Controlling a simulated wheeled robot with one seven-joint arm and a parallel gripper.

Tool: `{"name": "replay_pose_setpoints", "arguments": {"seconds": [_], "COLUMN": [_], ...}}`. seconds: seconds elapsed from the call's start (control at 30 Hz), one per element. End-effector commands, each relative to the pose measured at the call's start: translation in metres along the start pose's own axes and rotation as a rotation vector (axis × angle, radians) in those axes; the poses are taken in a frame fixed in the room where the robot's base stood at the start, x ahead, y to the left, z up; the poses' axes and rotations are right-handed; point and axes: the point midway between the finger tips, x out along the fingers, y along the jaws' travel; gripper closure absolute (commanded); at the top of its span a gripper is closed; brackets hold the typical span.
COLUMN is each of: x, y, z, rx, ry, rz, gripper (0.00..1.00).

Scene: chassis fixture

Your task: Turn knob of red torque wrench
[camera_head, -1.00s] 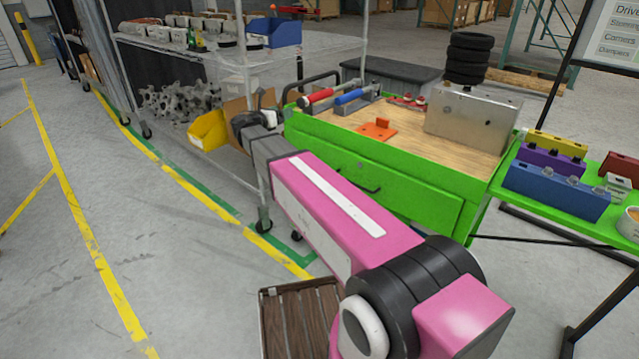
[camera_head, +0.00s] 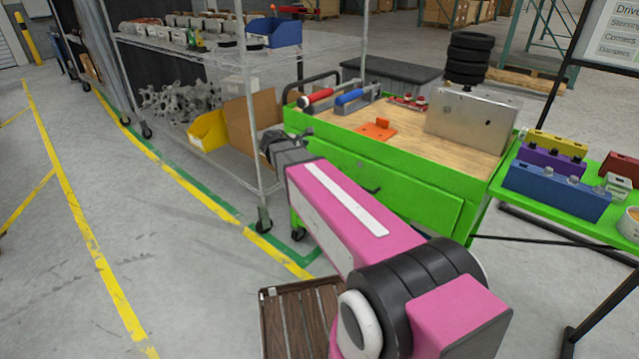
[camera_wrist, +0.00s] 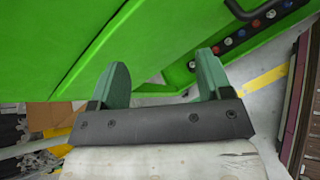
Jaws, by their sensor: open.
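The red wrench's knob is too small to make out. My gripper (camera_head: 270,143) is at the cart's left end, below the level of its top and apart from the wrench. In the wrist view my gripper (camera_wrist: 163,72) has two teal fingers spread wide with nothing between them. No wrench shows in that view; the cart's green side fills its upper left.
A wire shelf (camera_head: 245,55) with a yellow bin (camera_head: 208,130) and a cardboard box stands close left of my gripper. An orange piece (camera_head: 377,129) and a metal box (camera_head: 472,122) are on the cart top. Open floor lies to the left.

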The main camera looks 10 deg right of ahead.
Motion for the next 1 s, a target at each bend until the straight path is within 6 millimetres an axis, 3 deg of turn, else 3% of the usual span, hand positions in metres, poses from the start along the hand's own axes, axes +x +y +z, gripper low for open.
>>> {"name": "replay_pose_setpoints", "arguments": {"seconds": [0.6,0.8,1.0], "x": [0.022,0.024,0.024], "y": [-0.098,-0.115,-0.120], "z": [-0.028,-0.034,-0.036], "rx": [0.477,0.577,0.608], "ry": [0.231,0.266,0.277], "rz": [-0.270,-0.336,-0.357], "gripper": [0.28,0.28,0.28]}}
